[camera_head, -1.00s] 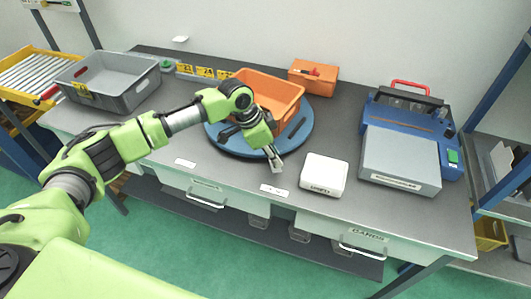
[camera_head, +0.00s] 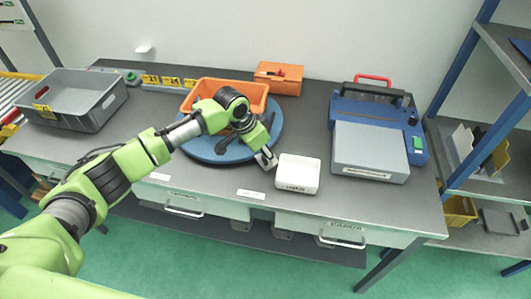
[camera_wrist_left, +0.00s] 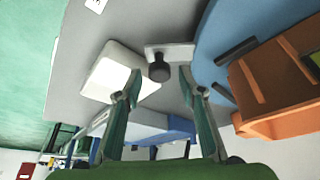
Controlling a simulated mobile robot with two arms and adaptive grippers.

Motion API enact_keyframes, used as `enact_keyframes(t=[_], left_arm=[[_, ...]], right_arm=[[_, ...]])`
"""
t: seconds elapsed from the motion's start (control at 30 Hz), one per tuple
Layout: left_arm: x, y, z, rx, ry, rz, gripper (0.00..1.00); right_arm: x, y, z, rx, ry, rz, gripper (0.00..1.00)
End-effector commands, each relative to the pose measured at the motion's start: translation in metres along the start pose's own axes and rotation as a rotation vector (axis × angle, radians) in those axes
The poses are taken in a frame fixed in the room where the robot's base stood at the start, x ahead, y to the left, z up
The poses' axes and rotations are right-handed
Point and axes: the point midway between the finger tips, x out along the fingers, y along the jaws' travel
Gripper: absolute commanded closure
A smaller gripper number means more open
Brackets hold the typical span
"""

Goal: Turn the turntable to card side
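The round blue turntable (camera_head: 215,150) lies on the grey bench and carries an orange crate (camera_head: 205,98). It also shows in the left wrist view (camera_wrist_left: 212,65), with dark bars on its top and the crate (camera_wrist_left: 270,90) at right. My left gripper (camera_head: 266,158) points down at the turntable's front right edge, beside a white box (camera_head: 298,174). In the left wrist view the two fingers (camera_wrist_left: 160,82) are apart. A dark knob (camera_wrist_left: 159,70) on a pale plate shows between and beyond the tips; I cannot tell whether they touch it. My right gripper is not in view.
A grey crate (camera_head: 78,92) stands at the left and an orange box (camera_head: 279,78) at the back. A blue machine with a grey lid (camera_head: 369,150) stands right of the white box. A shelf rack (camera_head: 470,180) is at the right edge.

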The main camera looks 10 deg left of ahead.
Motion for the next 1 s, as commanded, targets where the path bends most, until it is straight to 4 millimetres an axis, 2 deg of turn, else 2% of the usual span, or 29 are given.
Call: enact_keyframes(t=[0.13,0.27,0.5,0.7,0.83,1.0], left_arm=[[-0.003,0.0,0.001,0.0,-0.001,0.0,0.64],[-0.018,-0.001,0.0,-0.001,0.0,0.0,0.64],[-0.069,-0.001,-0.001,0.001,0.002,-0.003,0.64],[-0.103,-0.001,-0.002,0.001,0.001,-0.001,0.64],[-0.115,-0.001,-0.002,0.001,0.0,0.0,0.64],[-0.119,0.0,-0.001,0.0,-0.002,0.001,0.64]], right_arm=[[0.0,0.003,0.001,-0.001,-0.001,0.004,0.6],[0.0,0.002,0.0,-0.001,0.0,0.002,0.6],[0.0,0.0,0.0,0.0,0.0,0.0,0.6],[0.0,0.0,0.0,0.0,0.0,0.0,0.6],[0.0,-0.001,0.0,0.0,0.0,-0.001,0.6],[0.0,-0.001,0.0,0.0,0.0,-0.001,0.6]])
